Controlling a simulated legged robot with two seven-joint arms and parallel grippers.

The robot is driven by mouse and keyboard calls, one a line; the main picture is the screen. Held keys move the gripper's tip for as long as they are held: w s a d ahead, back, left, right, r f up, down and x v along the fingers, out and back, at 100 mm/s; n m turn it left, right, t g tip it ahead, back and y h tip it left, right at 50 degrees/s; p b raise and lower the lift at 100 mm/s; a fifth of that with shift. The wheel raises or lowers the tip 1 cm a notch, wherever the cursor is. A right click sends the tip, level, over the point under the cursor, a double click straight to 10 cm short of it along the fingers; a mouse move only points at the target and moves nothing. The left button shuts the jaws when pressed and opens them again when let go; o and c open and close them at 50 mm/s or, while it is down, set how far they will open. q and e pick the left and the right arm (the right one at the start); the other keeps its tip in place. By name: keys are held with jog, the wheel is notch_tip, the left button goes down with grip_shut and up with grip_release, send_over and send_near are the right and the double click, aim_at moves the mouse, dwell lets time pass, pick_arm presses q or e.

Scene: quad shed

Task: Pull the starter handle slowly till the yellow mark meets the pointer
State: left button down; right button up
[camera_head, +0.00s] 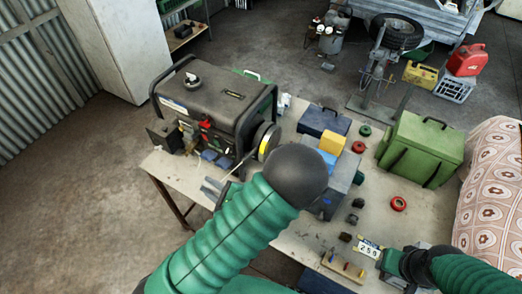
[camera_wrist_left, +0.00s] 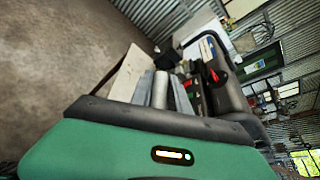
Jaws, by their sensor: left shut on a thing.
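The dark generator (camera_head: 215,100) stands on the table, its round starter housing (camera_head: 265,141) at its right end with a yellow mark (camera_head: 264,148) on the rim. A thin cord (camera_head: 240,165) seems to run from the housing down toward my left gripper (camera_head: 212,189). My left gripper is shut on the starter handle, in front of the generator; the handle itself is mostly hidden by fingers and arm. The left wrist view shows the grey fingers (camera_wrist_left: 163,92) close together, beside the generator (camera_wrist_left: 215,85). I cannot make out the pointer. My right gripper (camera_head: 388,260) is at the lower right.
A small card (camera_head: 368,248) reading 250 is by my right gripper. A blue-grey box (camera_head: 343,180), yellow block (camera_head: 332,144), green case (camera_head: 420,148) and red tape roll (camera_head: 399,203) stand on the table (camera_head: 300,238). A patterned cover (camera_head: 492,190) is at right.

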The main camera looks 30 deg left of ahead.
pick_arm(q)
jog(key=s, duration=0.1)
jog(key=s+r, duration=0.1)
jog(key=shift+s, duration=0.35)
dwell(0.4)
jog(key=shift+s+d+r, duration=0.2)
jog(key=shift+s, duration=0.1)
jog(key=w+f+b, duration=0.3)
jog(key=w, duration=0.5)
jog(key=w+f+b, duration=0.2)
jog(key=w+f, duration=0.1)
jog(key=w, duration=0.5)
jog(key=shift+w+d+f+b, duration=0.3)
jog(key=shift+d+b, duration=0.1)
jog(key=shift+d, duration=0.05)
jog(key=c, duration=1.2)
grip_release()
jog(key=shift+r, duration=0.1)
jog(key=shift+o, duration=0.2)
